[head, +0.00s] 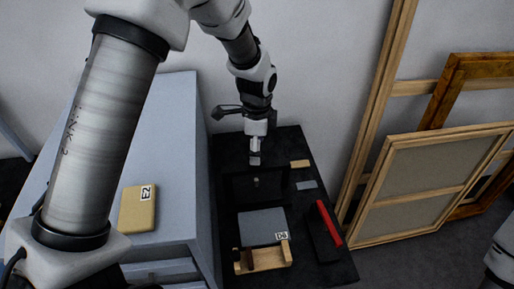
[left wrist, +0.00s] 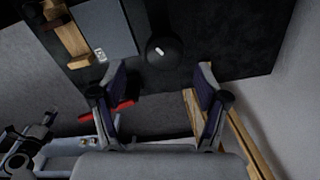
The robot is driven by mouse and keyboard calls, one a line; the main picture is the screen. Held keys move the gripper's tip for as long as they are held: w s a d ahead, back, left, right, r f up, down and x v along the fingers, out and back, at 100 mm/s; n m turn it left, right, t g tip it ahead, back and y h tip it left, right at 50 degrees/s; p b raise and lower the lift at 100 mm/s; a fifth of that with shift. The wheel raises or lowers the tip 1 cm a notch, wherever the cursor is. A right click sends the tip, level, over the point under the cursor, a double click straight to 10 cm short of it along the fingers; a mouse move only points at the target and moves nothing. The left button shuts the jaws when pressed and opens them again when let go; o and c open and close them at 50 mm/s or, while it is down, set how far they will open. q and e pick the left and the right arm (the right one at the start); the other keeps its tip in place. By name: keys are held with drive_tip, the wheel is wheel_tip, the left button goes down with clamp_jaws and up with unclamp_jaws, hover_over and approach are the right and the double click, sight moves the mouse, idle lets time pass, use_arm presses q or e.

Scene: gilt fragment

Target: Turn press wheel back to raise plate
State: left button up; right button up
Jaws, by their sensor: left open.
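The dark press stands on the black table; a dark block with a small light spot (head: 256,182) shows just below my left gripper (head: 255,158). In the left wrist view a round dark wheel-like part (left wrist: 165,52) with a light mark lies just beyond the gap between the fingertips of my left gripper (left wrist: 161,80). The fingers are spread and hold nothing; they look apart from the wheel. The wheel's rim blends into the black table, and I cannot tell the plate's height.
A grey panel labelled D8 (head: 263,226) and a wooden holder (head: 264,259) lie at the table's front. A red bar (head: 328,223) lies at right. A grey cabinet (head: 180,180) with a yellow EZ block (head: 137,208) stands left. Wooden frames (head: 425,185) lean on the wall.

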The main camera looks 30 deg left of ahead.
use_arm(q)
drive_tip(key=f, duration=0.4)
drive_tip(key=shift+w+a+p, duration=0.25)
drive_tip(key=shift+a+p, duration=0.05)
drive_tip(key=shift+w+a+f, duration=0.15)
drive_tip(key=shift+w, duration=0.1)
drive_tip(key=shift+s+d, duration=0.2)
drive_tip(key=shift+c, duration=1.3)
drive_tip(key=shift+s+d+r, duration=0.1)
drive_tip(key=shift+s+r, duration=0.1)
drive_tip(key=shift+r, duration=0.1)
drive_tip(key=c, duration=0.9)
drive_tip(key=shift+f, duration=0.15)
use_arm(e)
drive_tip(key=shift+w+a+r, duration=0.1)
drive_tip(key=shift+w+r, duration=0.15)
drive_tip(key=shift+r, duration=0.25)
use_arm(q)
drive_tip(key=shift+n, duration=0.5)
